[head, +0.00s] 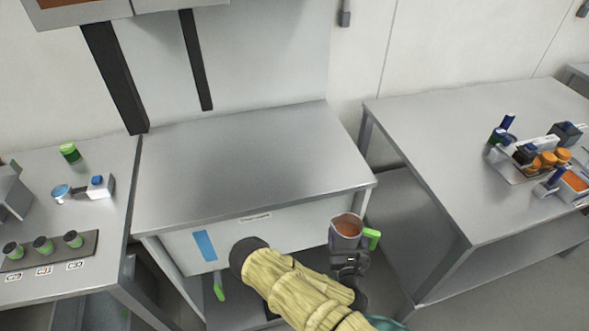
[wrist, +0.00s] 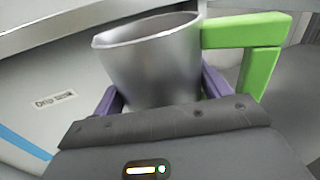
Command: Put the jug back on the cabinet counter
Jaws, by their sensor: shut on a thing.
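The jug (head: 346,231) is a grey metal cup with a green handle and brown contents, seen in the head view at the lower middle right. My gripper (head: 349,262) is shut on it from below and in front, and holds it upright or nearly so. In the wrist view the jug (wrist: 150,62) stands between the purple fingers of my gripper (wrist: 162,92), its handle to the right. The cabinet counter (head: 250,160) is a bare grey top at the centre of the head view. The jug is at the counter's front right corner, outside its edge.
The left table (head: 100,230) holds a rack of several green-and-black jars. The right table (head: 440,140) holds a tray of bottles and orange items. A gap separates it from the cabinet.

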